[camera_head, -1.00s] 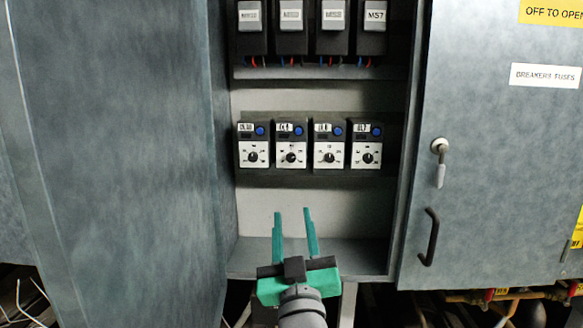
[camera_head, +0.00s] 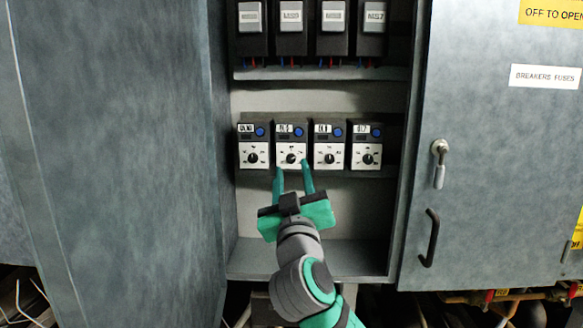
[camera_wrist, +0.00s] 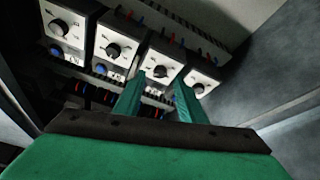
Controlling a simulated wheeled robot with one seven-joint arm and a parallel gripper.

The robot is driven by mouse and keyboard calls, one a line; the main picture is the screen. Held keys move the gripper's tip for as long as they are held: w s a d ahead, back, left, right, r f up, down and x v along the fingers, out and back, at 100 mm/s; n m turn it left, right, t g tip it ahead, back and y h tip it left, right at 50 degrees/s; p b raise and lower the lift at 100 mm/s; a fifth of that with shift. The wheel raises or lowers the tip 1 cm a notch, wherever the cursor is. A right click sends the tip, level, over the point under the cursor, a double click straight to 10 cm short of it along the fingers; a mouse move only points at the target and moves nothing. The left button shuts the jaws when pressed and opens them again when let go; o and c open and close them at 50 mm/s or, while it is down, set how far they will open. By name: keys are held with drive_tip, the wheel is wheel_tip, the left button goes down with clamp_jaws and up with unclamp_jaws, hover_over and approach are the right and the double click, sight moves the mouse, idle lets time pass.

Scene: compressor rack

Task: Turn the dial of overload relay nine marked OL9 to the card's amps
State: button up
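Four overload relays stand in a row on the cabinet's lower shelf, each with a white face, a black dial and a blue button. The second from the left (camera_head: 291,131) appears to be OL9, though its label is blurred. Its dial (camera_head: 290,158) also shows in the wrist view (camera_wrist: 159,72). My gripper (camera_head: 293,167) is open and empty, with its green fingertips just in front of the lower part of that relay's face. In the wrist view the dial appears between the fingertips (camera_wrist: 159,80); I cannot tell whether they touch it. No card is readable.
Relays stand close on both sides, OL10 (camera_head: 253,145) left and OL8 (camera_head: 329,145) right. Contactors (camera_head: 291,28) sit on the shelf above. The open door (camera_head: 120,160) bounds the left; a closed door with a handle (camera_head: 429,237) is right.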

sight(291, 158)
drive_tip(key=shift+x, duration=1.4)
clamp_jaws()
